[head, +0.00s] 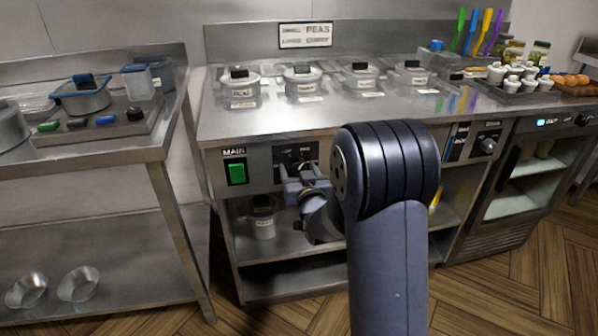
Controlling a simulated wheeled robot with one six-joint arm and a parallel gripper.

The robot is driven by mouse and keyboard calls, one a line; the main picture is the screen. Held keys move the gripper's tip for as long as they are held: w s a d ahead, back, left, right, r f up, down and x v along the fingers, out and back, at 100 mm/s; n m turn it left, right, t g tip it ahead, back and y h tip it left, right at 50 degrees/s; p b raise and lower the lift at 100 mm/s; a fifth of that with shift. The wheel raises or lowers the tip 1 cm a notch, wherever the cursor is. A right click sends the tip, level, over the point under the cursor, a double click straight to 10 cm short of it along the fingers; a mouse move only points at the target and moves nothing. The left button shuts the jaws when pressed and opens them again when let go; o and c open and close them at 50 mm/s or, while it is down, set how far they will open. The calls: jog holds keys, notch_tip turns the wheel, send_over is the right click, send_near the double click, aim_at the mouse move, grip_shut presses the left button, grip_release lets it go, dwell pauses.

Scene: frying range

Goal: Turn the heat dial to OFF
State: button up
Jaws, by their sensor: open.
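A dark control panel (296,154) with small white lettering is on the front of the steel counter, right of the green MAIN switch (237,173). My gripper (298,174) is open in front of this panel's lower part. The gripper hides much of the panel, so I cannot make out a dial there, its setting, or any contact. Another dial (488,145), black with a light marking, is on a second panel at the counter's right. Its lettering is too small to read, and I cannot tell which dial is the heat dial.
The steel counter (225,125) carries several lidded pots along its back. A lower shelf with a labelled container (263,222) lies under the panel. A side table (150,150) with pans stands at left, and a glass-front cabinet (535,185) at right.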

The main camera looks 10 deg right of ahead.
jog(key=c, duration=1)
